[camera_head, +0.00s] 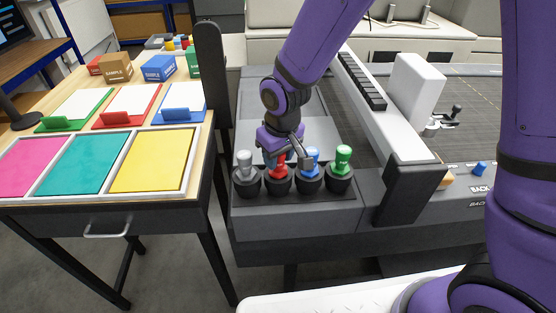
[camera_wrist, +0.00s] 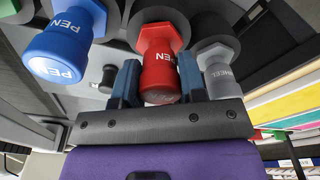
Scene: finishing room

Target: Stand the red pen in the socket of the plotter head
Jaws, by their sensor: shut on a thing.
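The red pen (camera_head: 279,171) stands upright in a black cup of the rack, second from the left. In the wrist view the red pen (camera_wrist: 160,55) is marked PEN and sits between my two fingers. My gripper (camera_head: 283,153) is over the rack, shut on the red pen; its fingers also show in the wrist view (camera_wrist: 160,82). The plotter head seems to be the white block (camera_head: 418,84) on the gantry at the right, with small grey parts low on its side (camera_head: 432,128). I cannot make out the socket clearly.
A grey wheel tool (camera_head: 244,163) and a blue pen (camera_head: 312,160) stand close on either side of the red pen; a green pen (camera_head: 343,158) is farther right. The gantry beam (camera_head: 385,120) lies right of the rack. A table with colour panels (camera_head: 152,163) stands left.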

